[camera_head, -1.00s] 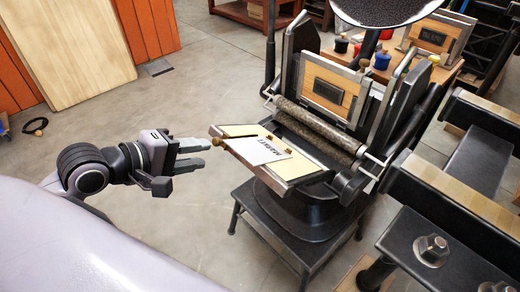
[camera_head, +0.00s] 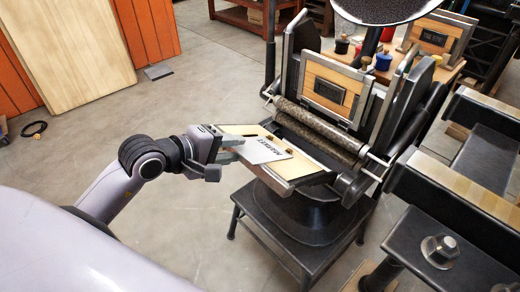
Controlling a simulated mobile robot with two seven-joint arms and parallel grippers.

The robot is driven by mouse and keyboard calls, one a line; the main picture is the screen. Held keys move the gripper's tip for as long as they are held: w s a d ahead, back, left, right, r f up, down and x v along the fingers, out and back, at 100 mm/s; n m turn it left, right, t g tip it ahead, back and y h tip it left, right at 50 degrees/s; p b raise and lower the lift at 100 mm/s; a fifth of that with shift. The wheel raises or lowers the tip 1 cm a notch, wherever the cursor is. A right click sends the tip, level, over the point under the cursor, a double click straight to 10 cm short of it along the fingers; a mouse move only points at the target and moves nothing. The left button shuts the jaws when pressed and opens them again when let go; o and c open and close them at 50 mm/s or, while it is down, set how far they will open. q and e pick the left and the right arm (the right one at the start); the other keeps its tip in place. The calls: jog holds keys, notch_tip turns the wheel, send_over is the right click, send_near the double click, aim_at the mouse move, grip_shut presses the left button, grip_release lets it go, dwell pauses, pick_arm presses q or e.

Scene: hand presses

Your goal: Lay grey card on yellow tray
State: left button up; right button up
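The grey card (camera_head: 262,151), with dark lettering like "MARKET", lies tilted on the pale yellow bed at the front of the hand press. This bed looks like the yellow tray (camera_head: 300,168); its dark metal frame edges it. My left gripper (camera_head: 238,149) is at the card's left end. Its two fingers look apart, one above the other, with the card's near corner at or between the tips; whether they touch it is unclear. The gripper hides the tray's left corner. My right gripper is not in view.
The press roller (camera_head: 318,130) lies just behind the tray, with an upright wooden frame (camera_head: 334,88) beyond. The press stands on a dark stool (camera_head: 300,240). A heavy dark machine (camera_head: 450,200) stands at the right. Open floor lies left of the press.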

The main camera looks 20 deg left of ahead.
pick_arm(q)
grip_shut()
jog(key=shift+s, duration=0.1)
jog(key=s+a+r+p, duration=0.2)
jog(key=s+r, duration=0.2)
jog(key=r, duration=0.1)
jog(key=shift+s+r, duration=0.35)
jog(key=shift+r, duration=0.05)
dwell(0.7)
